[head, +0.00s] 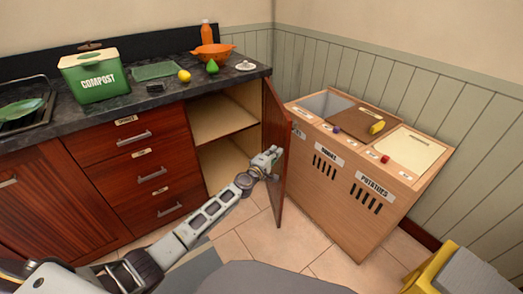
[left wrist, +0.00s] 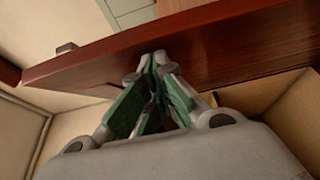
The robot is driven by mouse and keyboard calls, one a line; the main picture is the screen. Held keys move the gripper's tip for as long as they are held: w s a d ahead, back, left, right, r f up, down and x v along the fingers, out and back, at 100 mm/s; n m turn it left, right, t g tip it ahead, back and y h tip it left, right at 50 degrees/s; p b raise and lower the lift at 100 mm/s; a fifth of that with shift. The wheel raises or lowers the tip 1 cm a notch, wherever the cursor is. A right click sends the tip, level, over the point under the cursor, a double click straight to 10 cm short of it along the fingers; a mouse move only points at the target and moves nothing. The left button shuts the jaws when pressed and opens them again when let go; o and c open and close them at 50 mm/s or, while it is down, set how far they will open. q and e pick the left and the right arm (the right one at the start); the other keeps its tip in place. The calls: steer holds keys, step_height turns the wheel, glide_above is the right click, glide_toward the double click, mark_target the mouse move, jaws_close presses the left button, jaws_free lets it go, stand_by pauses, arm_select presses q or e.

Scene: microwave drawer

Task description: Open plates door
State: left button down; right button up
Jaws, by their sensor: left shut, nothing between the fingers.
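The reddish wooden cabinet door (head: 274,145) stands swung well open on the right of the cabinet (head: 223,140). Pale empty shelves show inside. My left gripper (head: 273,157) is shut and empty at the inner face of the door, near its free edge. In the left wrist view the door (left wrist: 215,50) runs across the picture, and the shut green-padded fingers (left wrist: 155,62) reach up to it, touching or very close; I cannot tell which. My right gripper is not in view. No label on the open door shows from here.
A wooden bin unit (head: 340,180) stands to the right of the door, with a narrow gap between. The counter (head: 125,100) holds a green compost box (head: 92,75) and an orange colander (head: 212,53). A yellow stool (head: 430,270) is at bottom right. Tiled floor (head: 262,235) is open in front.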

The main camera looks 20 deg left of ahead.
mark_target(288, 153)
arm_select(q)
steer(key=shift+w+d+n+t+y+p, duration=0.1)
steer(key=shift+w+d+n+y+p, duration=0.3)
steer(key=shift+d, duration=0.55)
steer(key=shift+w+d+n+t+y+p, duration=0.15)
steer(key=shift+w+d+y, duration=0.3)
steer(key=shift+d, duration=0.55)
steer(key=shift+w+d+n+t+y+p, duration=0.15)
steer(key=shift+w+d+y+p, duration=0.3)
steer(key=shift+d, duration=0.5)
steer(key=shift+n+y, duration=0.6)
steer(key=shift+y, duration=0.2)
steer(key=d, duration=0.1)
steer(key=w+d, duration=0.1)
steer(key=d, duration=0.1)
steer(key=w+d, duration=0.1)
steer(key=shift+w+d+r+b, duration=0.1)
steer(key=shift+d+b, duration=0.05)
steer(key=shift+b, duration=0.2)
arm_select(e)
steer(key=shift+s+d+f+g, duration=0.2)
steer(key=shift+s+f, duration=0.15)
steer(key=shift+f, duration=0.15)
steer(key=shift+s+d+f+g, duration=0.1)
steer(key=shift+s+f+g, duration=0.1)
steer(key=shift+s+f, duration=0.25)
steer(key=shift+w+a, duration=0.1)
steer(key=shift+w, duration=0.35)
